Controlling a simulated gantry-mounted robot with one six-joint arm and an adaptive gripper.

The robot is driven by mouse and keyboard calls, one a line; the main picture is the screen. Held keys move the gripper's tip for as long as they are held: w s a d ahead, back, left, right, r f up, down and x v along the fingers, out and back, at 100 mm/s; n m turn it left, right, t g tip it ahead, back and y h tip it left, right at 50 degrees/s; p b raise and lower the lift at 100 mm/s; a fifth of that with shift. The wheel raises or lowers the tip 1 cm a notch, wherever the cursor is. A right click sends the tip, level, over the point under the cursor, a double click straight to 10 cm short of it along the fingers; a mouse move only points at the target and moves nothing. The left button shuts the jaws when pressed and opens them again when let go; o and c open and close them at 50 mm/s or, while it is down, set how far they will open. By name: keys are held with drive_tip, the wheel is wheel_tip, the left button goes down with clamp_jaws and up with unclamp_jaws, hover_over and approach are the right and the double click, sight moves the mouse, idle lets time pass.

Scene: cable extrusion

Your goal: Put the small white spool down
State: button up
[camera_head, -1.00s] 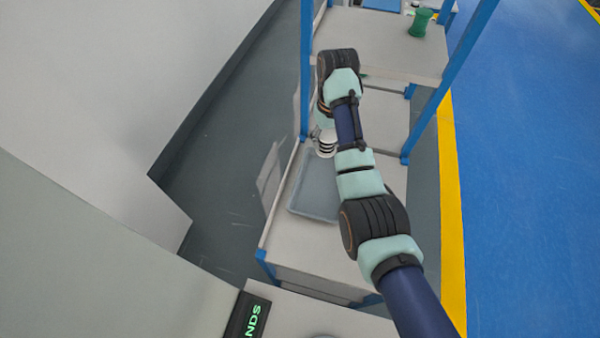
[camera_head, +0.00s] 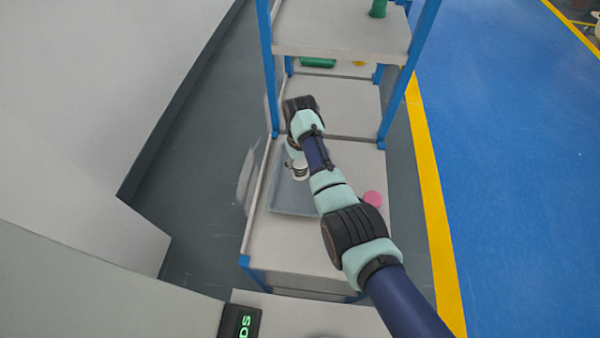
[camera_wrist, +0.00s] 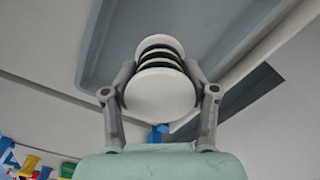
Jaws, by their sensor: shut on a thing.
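The small white spool (camera_wrist: 160,92) has white flanges with dark bands between them. My gripper (camera_wrist: 160,80) is shut on it, one finger on each side, in the wrist view. In the head view the spool (camera_head: 299,168) shows at the end of my arm, over the grey tray (camera_head: 290,207) on the lower shelf. The tray (camera_wrist: 190,70) also shows beyond the spool in the wrist view. I cannot tell how high the spool is above the tray or whether it touches it. My arm hides part of the tray's right side.
A pink round thing (camera_head: 372,199) lies on the shelf (camera_head: 310,262) right of the tray. The rack's blue posts (camera_head: 398,95) and upper shelf (camera_head: 340,32) stand behind, with a green spool (camera_head: 378,9) on top. Several coloured spools (camera_wrist: 28,165) show in the wrist view.

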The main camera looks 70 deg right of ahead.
sight(300, 172)
drive_tip(key=shift+f+b, duration=0.65)
drive_tip(key=shift+f, duration=1.35)
drive_tip(key=shift+f, duration=0.25)
drive_tip(key=o, duration=1.4)
drive_tip(key=shift+r, duration=0.1)
drive_tip(key=shift+c, duration=0.2)
drive_tip(key=shift+r, duration=0.1)
wheel_tip(300, 172, up, 12)
drive_tip(key=p, duration=0.3)
drive_tip(key=shift+p, duration=0.35)
